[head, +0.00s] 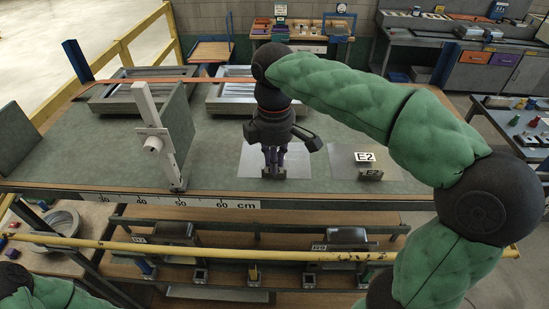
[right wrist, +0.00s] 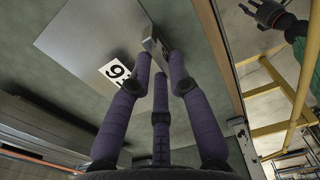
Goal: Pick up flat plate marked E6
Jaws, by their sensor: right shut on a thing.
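The flat plate (head: 250,160) is a thin grey sheet lying on the green bench top, with a small upright grip block at its front edge. In the right wrist view the plate (right wrist: 105,45) has a white label, partly hidden, with an upside-down 6 readable. My right gripper (head: 272,172) comes down from above, and its purple fingers are shut on the plate's block (right wrist: 152,45). The plate looks flat on the bench; I cannot tell any small lift. My left gripper (right wrist: 266,14) shows only in the right wrist view, away from the bench, fingers apart and empty.
A similar plate marked E2 (head: 393,172) lies just to the right. A white upright post (head: 160,135) with a grey panel stands to the left. Metal trays (head: 125,97) lie behind. A yellow rail (head: 200,251) crosses before the bench, above a lower shelf.

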